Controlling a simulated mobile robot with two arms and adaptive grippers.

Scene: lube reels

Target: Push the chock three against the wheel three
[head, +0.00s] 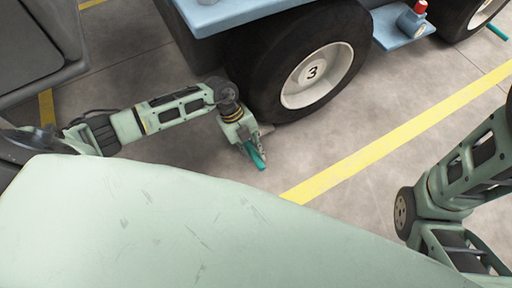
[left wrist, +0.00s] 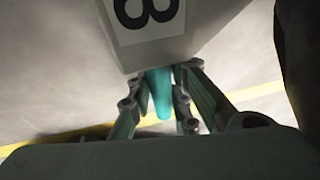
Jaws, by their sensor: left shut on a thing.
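Wheel three (head: 301,88) is a black tyre with a cream hub marked 3. My left gripper (head: 254,150) is low beside the tyre's lower left side, shut on the teal handle (head: 259,160) of chock three. The chock (head: 266,129) is mostly hidden behind the gripper in the head view; only a small grey part shows by the tyre's foot. In the left wrist view the chock (left wrist: 185,45) is a pale block marked 3, with its teal handle (left wrist: 160,95) between the fingers. The dark tyre (left wrist: 302,45) shows at the right edge. I cannot tell whether chock and tyre touch.
A blue vehicle body (head: 225,12) overhangs the wheel. A second wheel (head: 470,15) and a blue step with a red-topped part (head: 408,30) are farther right. A yellow floor line (head: 390,140) crosses open concrete. My right arm is at the right edge.

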